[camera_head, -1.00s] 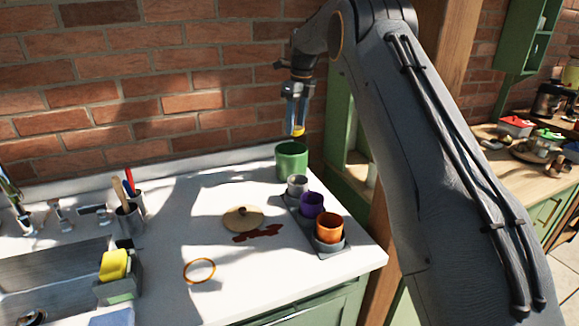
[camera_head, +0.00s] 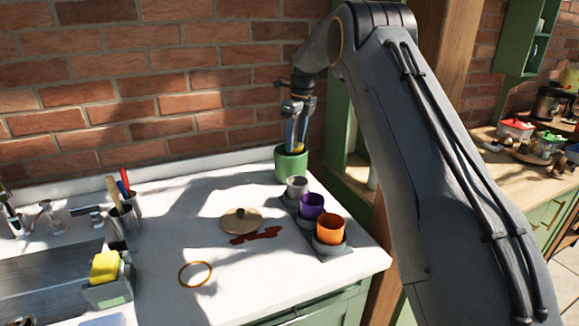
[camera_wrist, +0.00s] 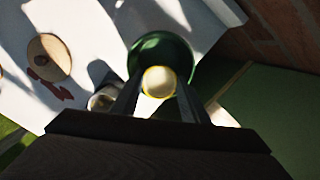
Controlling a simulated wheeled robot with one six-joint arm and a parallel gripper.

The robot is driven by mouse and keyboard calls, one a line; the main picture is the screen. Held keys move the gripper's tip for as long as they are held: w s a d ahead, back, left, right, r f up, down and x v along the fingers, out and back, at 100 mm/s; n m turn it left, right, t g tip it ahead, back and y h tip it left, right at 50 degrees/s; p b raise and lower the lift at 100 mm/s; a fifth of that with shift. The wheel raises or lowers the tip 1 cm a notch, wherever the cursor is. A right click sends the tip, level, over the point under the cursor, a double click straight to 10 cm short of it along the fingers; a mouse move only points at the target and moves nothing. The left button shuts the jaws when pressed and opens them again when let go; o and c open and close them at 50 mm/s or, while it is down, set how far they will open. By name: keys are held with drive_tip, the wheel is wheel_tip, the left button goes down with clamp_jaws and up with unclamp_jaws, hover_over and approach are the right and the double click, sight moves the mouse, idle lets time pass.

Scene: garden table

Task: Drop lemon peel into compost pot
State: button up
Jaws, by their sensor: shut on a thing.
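The green compost pot (camera_head: 291,168) stands at the back right of the white counter, and it shows at the top middle of the wrist view (camera_wrist: 176,42). My gripper (camera_head: 296,148) points down over the pot, its fingertips at about the height of the rim. It is shut on the lemon peel (camera_wrist: 160,82), a pale round piece with a yellow edge between the two fingers. A bit of yellow peel shows at the fingertips in the head view (camera_head: 297,149). I cannot tell whether the peel is just above or just inside the rim.
Grey, purple (camera_head: 311,206) and orange (camera_head: 330,229) cups stand in a dark tray in front of the pot. A round wooden lid (camera_head: 241,220) lies left of them, by a dark red stain (camera_head: 256,235). The brick wall (camera_head: 150,100) rises behind the pot.

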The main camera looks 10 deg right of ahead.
drive_tip(key=o, duration=1.1)
wheel_tip(320, 180, up, 8)
drive_tip(key=b, duration=0.2)
drive_tip(key=shift+s+d, duration=0.35)
drive_tip(key=shift+a+f, duration=0.15)
